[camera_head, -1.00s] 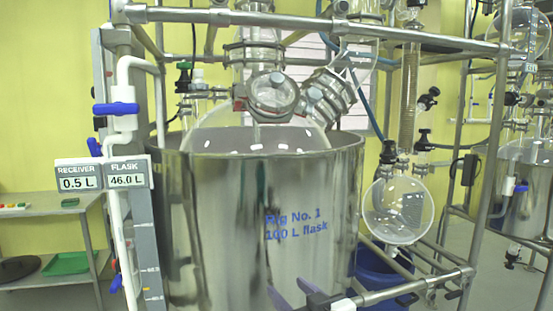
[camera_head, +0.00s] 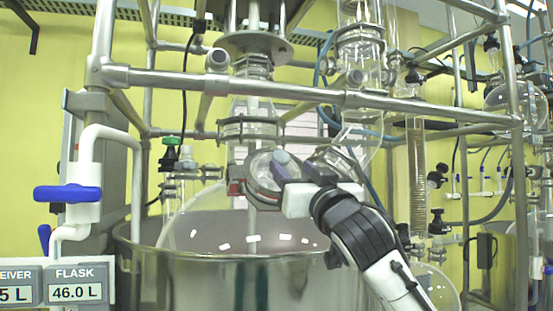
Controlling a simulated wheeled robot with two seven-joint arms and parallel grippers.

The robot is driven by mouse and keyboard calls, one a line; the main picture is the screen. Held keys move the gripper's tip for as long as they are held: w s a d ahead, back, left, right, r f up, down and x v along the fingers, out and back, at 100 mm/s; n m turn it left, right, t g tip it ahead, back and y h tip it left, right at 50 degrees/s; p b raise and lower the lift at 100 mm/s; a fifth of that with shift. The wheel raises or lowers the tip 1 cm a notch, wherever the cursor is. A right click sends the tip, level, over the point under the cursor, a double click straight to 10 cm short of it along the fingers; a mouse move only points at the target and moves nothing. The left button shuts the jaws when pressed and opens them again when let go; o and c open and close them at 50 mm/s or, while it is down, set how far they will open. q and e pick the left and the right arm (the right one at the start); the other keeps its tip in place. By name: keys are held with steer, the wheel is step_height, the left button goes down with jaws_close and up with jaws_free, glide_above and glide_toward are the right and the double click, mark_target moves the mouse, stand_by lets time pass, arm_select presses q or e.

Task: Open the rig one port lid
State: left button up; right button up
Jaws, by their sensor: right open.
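The rig one port lid (camera_head: 262,172) is a round glass disc in a metal ring on the front neck of the large glass flask (camera_head: 200,215). It appears seated over its port, though my gripper hides its right side. My right gripper (camera_head: 282,168) is open at the right side of the lid, with a purple-grey finger in front of the ring. I cannot tell whether it touches the lid. The flask sits in a steel vessel (camera_head: 200,285). My left gripper is not in view.
A horizontal steel frame bar (camera_head: 300,92) crosses above the port. A blue-handled valve (camera_head: 68,194) on white pipe is at the left, above the receiver and flask display (camera_head: 75,283). A glass column (camera_head: 415,180) stands to the right.

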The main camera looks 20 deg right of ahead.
mark_target(283, 157)
steer(key=shift+w+r+p, duration=0.6)
steer(key=shift+w+r, duration=0.35)
steer(key=shift+w, duration=0.15)
steer(key=p+x, duration=0.1)
steer(key=x, duration=0.4)
steer(key=shift+f+p, duration=0.2)
steer(key=shift+p, duration=0.1)
steer(key=shift+w+r, duration=0.1)
steer(key=shift+w, duration=0.15)
steer(key=shift+w+a, duration=0.1)
steer(key=shift+w, duration=0.15)
jaws_close()
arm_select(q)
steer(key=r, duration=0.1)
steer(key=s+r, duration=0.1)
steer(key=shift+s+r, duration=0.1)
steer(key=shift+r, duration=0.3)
